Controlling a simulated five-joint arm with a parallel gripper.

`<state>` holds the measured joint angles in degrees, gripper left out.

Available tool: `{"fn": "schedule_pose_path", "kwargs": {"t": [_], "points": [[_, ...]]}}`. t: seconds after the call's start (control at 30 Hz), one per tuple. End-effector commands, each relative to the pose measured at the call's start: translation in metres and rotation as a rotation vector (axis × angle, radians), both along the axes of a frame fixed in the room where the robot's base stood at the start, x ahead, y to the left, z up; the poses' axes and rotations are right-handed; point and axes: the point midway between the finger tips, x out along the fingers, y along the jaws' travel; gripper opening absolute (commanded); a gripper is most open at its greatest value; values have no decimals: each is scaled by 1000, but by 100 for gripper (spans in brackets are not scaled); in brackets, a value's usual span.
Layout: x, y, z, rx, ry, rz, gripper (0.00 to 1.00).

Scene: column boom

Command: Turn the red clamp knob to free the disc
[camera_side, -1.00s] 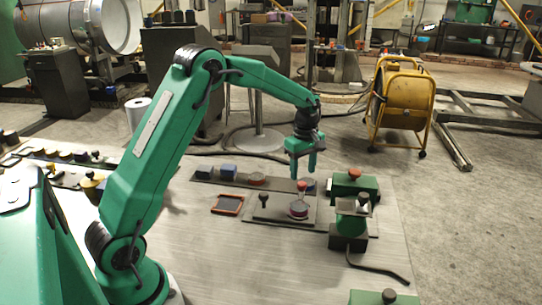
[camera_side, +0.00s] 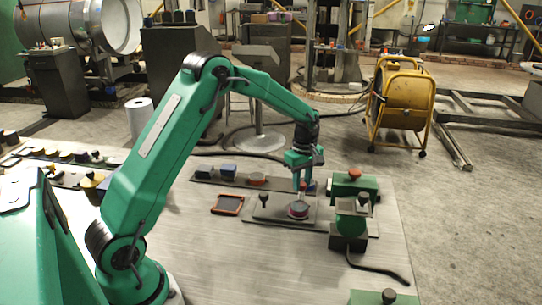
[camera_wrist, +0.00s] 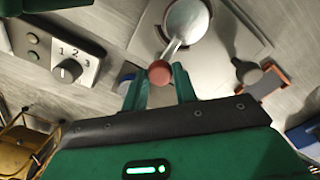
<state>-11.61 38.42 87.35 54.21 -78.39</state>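The red clamp knob (camera_wrist: 159,72) is a ball at the end of a silver arm that reaches over the round silver top (camera_wrist: 187,18) of the clamp. In the side view, the disc (camera_side: 299,210) sits low on a grey plate (camera_side: 268,212), with a reddish rim. My gripper (camera_wrist: 160,78) points down with its two fingers apart. The knob shows between the fingertips in the wrist view. I cannot tell whether either finger touches it. In the side view my gripper (camera_side: 303,182) is above the disc and mostly hides the knob.
A dark knob (camera_side: 264,199) stands on the plate's left part. An orange-rimmed tray (camera_side: 227,204) lies left of the plate. A green device with a red knob (camera_side: 355,174) stands at right. Blue blocks (camera_side: 228,170) stand behind.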

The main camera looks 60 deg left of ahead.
Motion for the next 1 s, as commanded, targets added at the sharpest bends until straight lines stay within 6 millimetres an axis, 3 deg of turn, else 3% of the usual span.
{"fn": "schedule_pose_path", "kwargs": {"t": [0.47, 1.0], "points": [[0, 0, 0, 0, 0, -77, 5], [0, 0, 1, 0, 0, -498, 5]]}}
